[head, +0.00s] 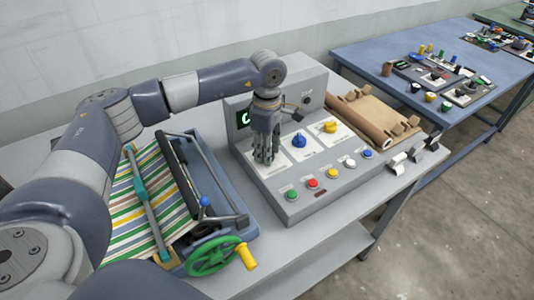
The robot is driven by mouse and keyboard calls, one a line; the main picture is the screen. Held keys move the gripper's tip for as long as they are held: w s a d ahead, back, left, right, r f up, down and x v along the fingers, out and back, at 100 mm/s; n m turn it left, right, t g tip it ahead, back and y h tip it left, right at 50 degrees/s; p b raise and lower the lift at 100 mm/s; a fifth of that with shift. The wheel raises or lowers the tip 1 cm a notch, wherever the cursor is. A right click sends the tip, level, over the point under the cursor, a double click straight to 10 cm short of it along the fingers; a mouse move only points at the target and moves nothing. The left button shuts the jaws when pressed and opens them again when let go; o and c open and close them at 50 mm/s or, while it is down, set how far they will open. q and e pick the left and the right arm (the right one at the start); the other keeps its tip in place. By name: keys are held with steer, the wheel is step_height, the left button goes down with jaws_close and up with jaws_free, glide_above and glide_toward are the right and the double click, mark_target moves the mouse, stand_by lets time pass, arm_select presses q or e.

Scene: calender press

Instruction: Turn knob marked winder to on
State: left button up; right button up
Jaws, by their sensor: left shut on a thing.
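The grey control box (345,178) stands on the table, with a row of white plates on its sloping face. A blue knob (299,141) is on the middle plate and a yellow knob (330,127) on the right one. My left gripper (265,158) points down over the left plate and is shut on a knob there. Its fingers hide that knob, so its colour and pointer direction do not show. The plate labels are too small to read, so I cannot tell which knob is marked winder. My right gripper is out of view.
Several coloured push buttons, including a red one (313,183), line the box's front. Left is the press with a green handwheel (210,256) and striped sheet (150,190). A brown roll (360,123) lies right of the box. A blue table (375,60) stands behind.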

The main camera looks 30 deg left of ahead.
arm_select(q)
steer(key=shift+m+b, duration=0.3)
steer(key=shift+m, duration=0.1)
steer(key=o, duration=1.1)
step_height(320, 180, up, 12)
steer(key=shift+r, duration=0.1)
stand_by(0.5)
